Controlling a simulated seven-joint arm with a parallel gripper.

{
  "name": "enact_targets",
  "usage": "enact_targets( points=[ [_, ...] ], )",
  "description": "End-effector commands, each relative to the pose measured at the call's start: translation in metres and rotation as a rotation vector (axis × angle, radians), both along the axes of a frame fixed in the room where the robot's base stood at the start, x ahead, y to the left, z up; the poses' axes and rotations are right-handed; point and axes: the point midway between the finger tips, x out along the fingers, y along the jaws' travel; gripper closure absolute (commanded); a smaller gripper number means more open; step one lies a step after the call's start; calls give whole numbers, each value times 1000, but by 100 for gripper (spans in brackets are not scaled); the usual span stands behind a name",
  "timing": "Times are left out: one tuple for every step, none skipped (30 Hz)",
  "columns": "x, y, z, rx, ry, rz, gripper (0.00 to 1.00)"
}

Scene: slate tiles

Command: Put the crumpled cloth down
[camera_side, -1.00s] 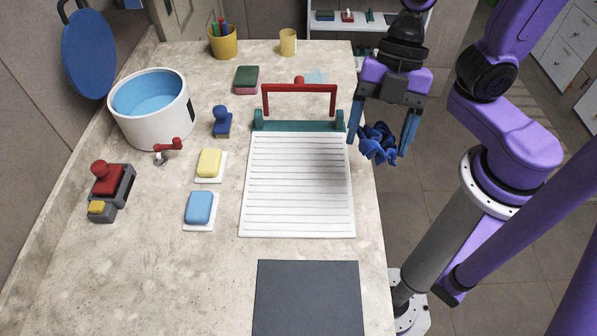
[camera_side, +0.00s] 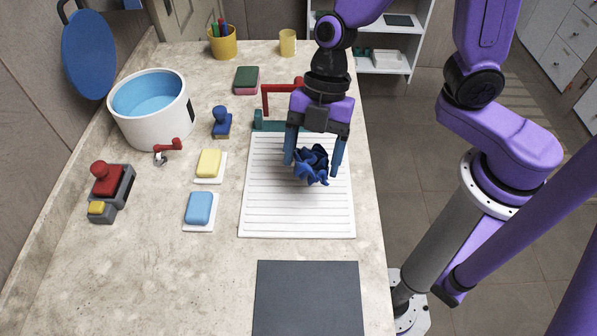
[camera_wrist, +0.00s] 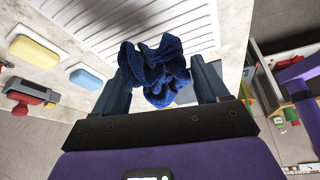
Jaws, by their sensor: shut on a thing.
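The crumpled cloth (camera_side: 311,165) is dark blue and bunched up. My gripper (camera_side: 314,170) is shut on it, with a blue finger on each side. In the side view they are in front of the white ribbed board (camera_side: 270,205), over its upper right part. The cloth seems to be held above the board, but the exact gap is hard to tell. In the wrist view the cloth (camera_wrist: 154,70) bulges between the two fingers (camera_wrist: 162,82), and the ribbed board (camera_wrist: 118,22) shows behind it.
A red handle (camera_side: 280,86) on a teal bar stands at the board's back edge, partly hidden by my gripper. Yellow (camera_side: 209,162) and blue (camera_side: 199,207) sponges lie left of the board. A dark grey mat (camera_side: 308,300) lies bare in front. The counter's right edge is close.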

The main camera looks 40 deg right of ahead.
Motion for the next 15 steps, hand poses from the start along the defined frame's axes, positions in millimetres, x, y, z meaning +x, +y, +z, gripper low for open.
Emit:
enact_targets(
  points=[
    [3, 2, -7, -3, 4, -1, 66],
    [5, 4, -10, -4, 2, -2, 66],
    [8, 6, -13, -3, 2, -2, 66],
    [9, 7, -15, -3, 2, -1, 66],
    [10, 9, -17, -2, 2, -2, 66],
    [12, 10, -19, -2, 2, -1, 66],
    [13, 11, -21, -1, 1, -1, 66],
    [14, 12, -22, 0, 0, 0, 66],
    [14, 12, -22, 0, 0, -1, 66],
    [15, 13, -23, 0, 1, -2, 66],
    [15, 13, -24, 0, 1, -2, 66],
    [16, 14, -26, -1, 0, -1, 66],
    [17, 15, -28, -1, 1, -1, 66],
    [19, 16, -31, -3, 1, -1, 66],
    [19, 16, -35, -2, 3, -2, 66]
  ],
)
